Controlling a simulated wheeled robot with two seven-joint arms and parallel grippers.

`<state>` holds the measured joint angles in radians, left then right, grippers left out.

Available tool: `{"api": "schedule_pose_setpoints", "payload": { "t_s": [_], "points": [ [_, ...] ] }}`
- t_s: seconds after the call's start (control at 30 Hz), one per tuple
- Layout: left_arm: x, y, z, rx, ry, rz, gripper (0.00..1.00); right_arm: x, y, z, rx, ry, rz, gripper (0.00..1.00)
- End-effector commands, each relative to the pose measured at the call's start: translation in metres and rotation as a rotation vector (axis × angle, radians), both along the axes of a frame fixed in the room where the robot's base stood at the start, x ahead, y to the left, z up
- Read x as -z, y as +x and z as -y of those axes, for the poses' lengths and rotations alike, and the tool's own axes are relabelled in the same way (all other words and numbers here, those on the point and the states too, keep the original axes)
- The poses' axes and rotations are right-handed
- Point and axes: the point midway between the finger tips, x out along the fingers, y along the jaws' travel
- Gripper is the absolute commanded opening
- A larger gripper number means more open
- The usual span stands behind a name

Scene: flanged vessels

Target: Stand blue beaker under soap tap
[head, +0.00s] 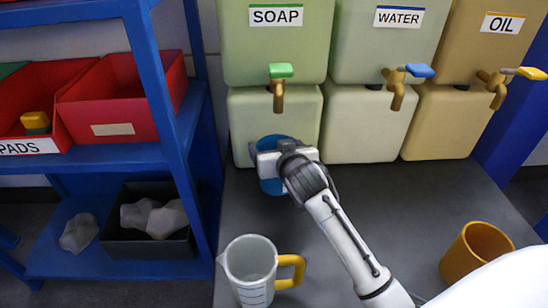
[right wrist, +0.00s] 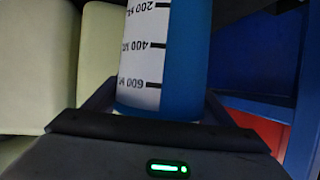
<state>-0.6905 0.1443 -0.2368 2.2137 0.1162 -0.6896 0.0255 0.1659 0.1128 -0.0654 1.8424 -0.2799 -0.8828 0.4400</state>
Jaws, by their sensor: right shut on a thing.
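The blue beaker (head: 270,187) is at the back left of the grey table, close to the lower block under the soap tank. My right gripper (head: 268,160) is shut on it and hides its middle. The right wrist view shows the blue beaker (right wrist: 185,60) with its white scale strip between the fingers. The soap tap (head: 278,95), brass with a green lever (head: 281,70), hangs above the beaker, with a gap between spout and rim. I cannot tell whether the beaker's base touches the table. My left gripper is not in view.
The water tap (head: 396,92) and oil tap (head: 497,88) are to the right. A clear jug (head: 248,268) with a yellow handle and an orange mug (head: 474,256) stand nearer the front. A blue shelf (head: 185,150) with red bins is on the left. The table's middle right is clear.

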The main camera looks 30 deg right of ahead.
Motion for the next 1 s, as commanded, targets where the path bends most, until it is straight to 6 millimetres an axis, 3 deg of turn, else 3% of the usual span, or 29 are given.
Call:
{"api": "schedule_pose_setpoints", "payload": {
  "t_s": [0.03,0.13,0.57,0.6,0.7,1.0],
  "points": [
    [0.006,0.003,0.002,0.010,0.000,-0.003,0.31,0.014,-0.001,0.000,0.000,-0.002,-0.002,0.43],
    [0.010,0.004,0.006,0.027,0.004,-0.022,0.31,0.026,-0.001,0.001,-0.001,-0.002,-0.003,0.43],
    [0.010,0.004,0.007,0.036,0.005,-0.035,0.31,0.031,-0.001,0.000,-0.001,-0.001,0.000,0.43],
    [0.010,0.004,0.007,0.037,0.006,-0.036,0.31,0.032,-0.001,0.000,0.000,0.000,-0.003,0.78],
    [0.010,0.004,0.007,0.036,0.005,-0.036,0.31,0.032,-0.001,0.000,0.000,0.000,-0.002,0.95],
    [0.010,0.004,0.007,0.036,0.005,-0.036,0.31,0.031,-0.001,0.000,0.000,0.000,-0.002,0.95]
  ]
}}
